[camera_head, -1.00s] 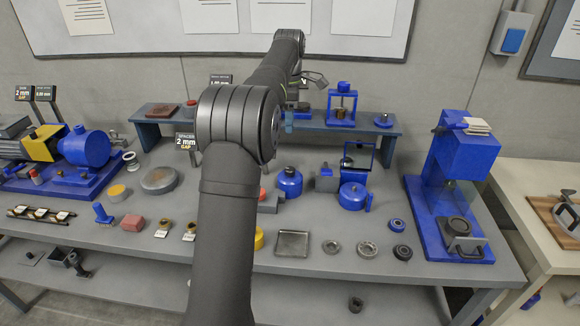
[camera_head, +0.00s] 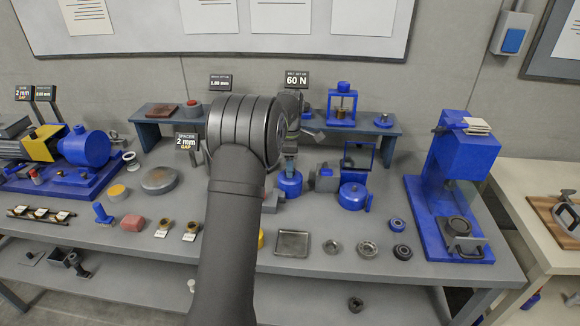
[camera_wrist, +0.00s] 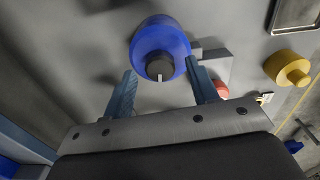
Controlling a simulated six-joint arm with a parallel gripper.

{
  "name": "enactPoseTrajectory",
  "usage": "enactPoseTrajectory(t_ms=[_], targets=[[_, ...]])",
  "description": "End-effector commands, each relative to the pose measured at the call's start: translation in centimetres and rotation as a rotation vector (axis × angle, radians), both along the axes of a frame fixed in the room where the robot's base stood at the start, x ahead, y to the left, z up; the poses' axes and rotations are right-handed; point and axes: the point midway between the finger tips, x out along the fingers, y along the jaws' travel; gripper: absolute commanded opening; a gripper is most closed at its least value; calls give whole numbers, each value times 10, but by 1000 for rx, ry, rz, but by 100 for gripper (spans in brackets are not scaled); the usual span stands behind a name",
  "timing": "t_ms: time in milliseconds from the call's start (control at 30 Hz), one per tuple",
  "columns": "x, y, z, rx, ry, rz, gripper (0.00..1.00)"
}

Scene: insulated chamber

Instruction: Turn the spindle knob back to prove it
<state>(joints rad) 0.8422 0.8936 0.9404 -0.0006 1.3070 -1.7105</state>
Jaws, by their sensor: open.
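The spindle knob (camera_wrist: 160,66) is a small dark grey cap with a white index line, on top of a round blue body (camera_wrist: 160,40) in the wrist view. The same blue body (camera_head: 290,185) stands on the bench in the head view. My gripper (camera_wrist: 161,72) is open, its two blue-grey fingers on either side of the knob in the picture. In the head view my gripper (camera_head: 290,155) is just above the blue body. Contact with the knob cannot be told. The knob is hidden in the head view.
A grey block with a blue part (camera_head: 327,180) and a blue pot (camera_head: 353,196) stand close on the right. A raised shelf (camera_head: 385,127) is behind. A sign reads 60 N (camera_head: 297,79). A metal tray (camera_head: 292,243) lies in front.

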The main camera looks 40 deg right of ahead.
Motion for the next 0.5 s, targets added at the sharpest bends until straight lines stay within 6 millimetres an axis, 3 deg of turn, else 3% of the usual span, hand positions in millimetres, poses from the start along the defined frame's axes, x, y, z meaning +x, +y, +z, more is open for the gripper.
enactPoseTrajectory(t_ms=[400,433,500], targets=[[0,0,-11,0,0,0,53],[0,0,-11,0,0,0,52],[0,0,-11,0,0,0,38]])
